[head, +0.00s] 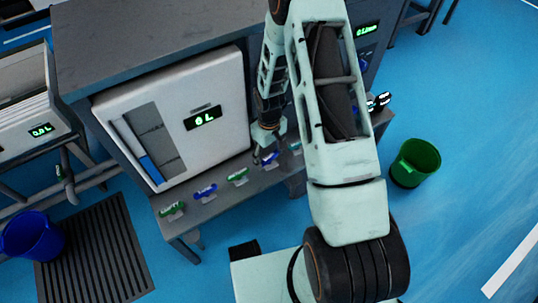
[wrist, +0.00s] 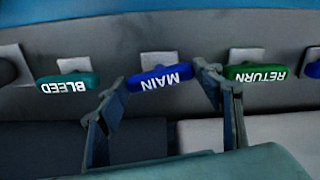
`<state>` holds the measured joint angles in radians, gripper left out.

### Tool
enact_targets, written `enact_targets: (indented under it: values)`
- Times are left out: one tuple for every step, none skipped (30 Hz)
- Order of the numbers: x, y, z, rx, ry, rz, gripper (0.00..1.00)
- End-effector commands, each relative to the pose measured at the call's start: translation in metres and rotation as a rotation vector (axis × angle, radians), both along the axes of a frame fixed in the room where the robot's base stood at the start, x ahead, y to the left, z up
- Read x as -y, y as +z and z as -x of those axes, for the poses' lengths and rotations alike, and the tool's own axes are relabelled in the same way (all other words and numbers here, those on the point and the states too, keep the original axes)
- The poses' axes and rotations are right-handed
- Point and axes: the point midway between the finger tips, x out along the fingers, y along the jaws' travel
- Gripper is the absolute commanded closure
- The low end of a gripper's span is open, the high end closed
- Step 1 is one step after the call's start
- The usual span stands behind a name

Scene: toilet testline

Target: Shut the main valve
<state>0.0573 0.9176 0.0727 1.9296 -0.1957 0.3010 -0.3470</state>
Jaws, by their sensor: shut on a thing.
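The main valve has a blue handle marked MAIN (wrist: 160,77), upside down in the wrist view. It sits on a pale bracket on the grey ledge. In the head view the blue handle (head: 269,159) shows at the tip of my gripper (head: 262,153). In the wrist view my gripper (wrist: 165,88) has one finger at each end of the MAIN handle and is shut on it. The handle lies crosswise, slightly tilted, between the fingers. The exact contact points are hard to see.
The teal BLEED handle (wrist: 67,83) and green RETURN handle (wrist: 256,74) flank MAIN closely. More handles line the ledge (head: 222,203). A white tank (head: 220,85) reading 0 L stands behind. A green bucket (head: 416,162) and blue bucket (head: 32,236) stand on the floor.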

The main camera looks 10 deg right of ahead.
Motion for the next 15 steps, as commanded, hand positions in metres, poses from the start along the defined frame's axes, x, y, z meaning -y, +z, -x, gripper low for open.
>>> enact_targets:
  values:
    - [0.0000,0.0000,-0.0002,0.000,-0.031,0.001,0.64]
    - [-0.0002,0.0000,-0.0002,0.000,-0.050,0.001,0.64]
    - [-0.0003,0.0000,-0.0002,0.000,-0.075,0.000,0.64]
    - [-0.0003,0.0000,-0.0002,0.000,-0.090,0.000,0.64]
    - [-0.0003,0.0000,-0.0002,0.000,-0.107,0.000,0.64]
    - [-0.0002,0.0000,-0.0001,0.000,-0.127,0.000,0.64]
    - [-0.0002,0.0000,-0.0001,0.000,-0.140,0.000,0.64]
    - [0.0000,0.0000,-0.0001,0.000,-0.152,0.000,0.64]
    - [0.0001,0.0000,0.0000,0.000,-0.167,0.000,0.64]
    - [0.0002,0.0000,-0.0001,0.001,-0.176,0.001,0.64]
    - [0.0002,0.0000,0.0000,0.001,-0.184,0.001,0.64]
    - [0.0002,0.0000,0.0000,0.000,-0.194,0.000,0.64]
    - [0.0002,0.0001,0.0000,0.000,-0.201,0.000,0.64]
    - [0.0002,0.0001,0.0000,0.000,-0.207,0.000,0.64]
    - [0.0002,0.0001,0.0000,0.000,-0.213,0.000,0.64]
